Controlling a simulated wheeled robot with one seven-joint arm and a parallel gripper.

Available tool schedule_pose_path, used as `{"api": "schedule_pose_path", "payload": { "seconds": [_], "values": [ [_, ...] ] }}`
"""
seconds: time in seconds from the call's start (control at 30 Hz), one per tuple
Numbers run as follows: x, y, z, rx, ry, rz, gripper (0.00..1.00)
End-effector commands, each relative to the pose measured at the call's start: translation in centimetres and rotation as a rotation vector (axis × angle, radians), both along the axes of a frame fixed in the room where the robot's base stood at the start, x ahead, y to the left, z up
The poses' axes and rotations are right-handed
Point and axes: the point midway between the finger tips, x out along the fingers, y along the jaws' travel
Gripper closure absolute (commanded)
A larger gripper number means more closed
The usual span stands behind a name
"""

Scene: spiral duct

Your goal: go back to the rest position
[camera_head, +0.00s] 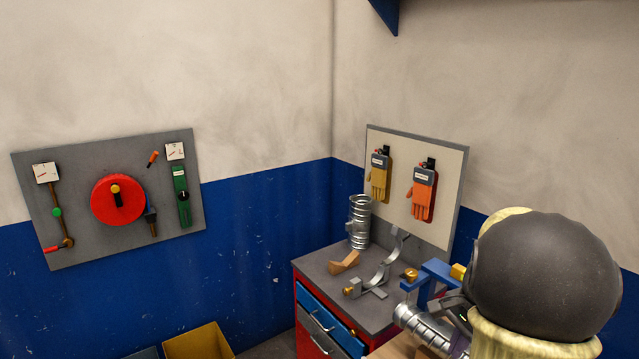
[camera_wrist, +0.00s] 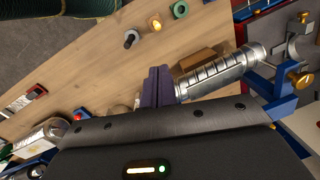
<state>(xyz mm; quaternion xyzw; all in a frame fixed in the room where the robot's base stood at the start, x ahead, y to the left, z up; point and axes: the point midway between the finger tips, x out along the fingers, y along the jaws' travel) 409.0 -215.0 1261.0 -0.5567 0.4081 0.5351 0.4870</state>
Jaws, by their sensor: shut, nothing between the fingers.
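My gripper (camera_wrist: 159,72) shows in the wrist view with its two purple fingers together and nothing between them. It hangs above the wooden bench (camera_wrist: 95,65), beside the near end of a silver spiral duct (camera_wrist: 220,73). I cannot tell whether the fingers touch the duct. The duct's far end meets a blue fixture with brass knobs (camera_wrist: 282,85). In the head view the duct (camera_head: 428,325) lies at the lower right, partly hidden by my arm. My gripper is mostly hidden there behind my arm's dark round joint.
A cabinet (camera_head: 325,262) holds an upright silver duct (camera_head: 359,225), a wooden block (camera_head: 345,262) and metal brackets. A grey panel (camera_head: 80,240) with a red disc hangs on the left wall. Small fittings (camera_wrist: 131,38) and a green roll (camera_wrist: 60,8) show in the wrist view.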

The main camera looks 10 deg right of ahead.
Motion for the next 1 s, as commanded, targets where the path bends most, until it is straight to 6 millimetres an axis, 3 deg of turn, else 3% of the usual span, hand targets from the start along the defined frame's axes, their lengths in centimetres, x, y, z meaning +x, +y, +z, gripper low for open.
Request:
{"api": "schedule_pose_path", "payload": {
  "seconds": [0.03,0.2,0.3,0.4,0.57,1.0],
  "values": [
    [0.0,3.0,-1.3,-0.025,-0.010,0.143,1.00],
    [-1.1,11.9,-4.5,-0.130,-0.061,0.654,1.00],
    [-2.8,16.6,-6.3,-0.191,-0.098,0.954,1.00],
    [-4.6,19.8,-7.5,-0.242,-0.132,1.194,1.00],
    [-5.9,21.7,-8.2,-0.279,-0.158,1.354,1.00],
    [-5.9,21.6,-8.1,-0.279,-0.158,1.353,1.00]
  ]
}}
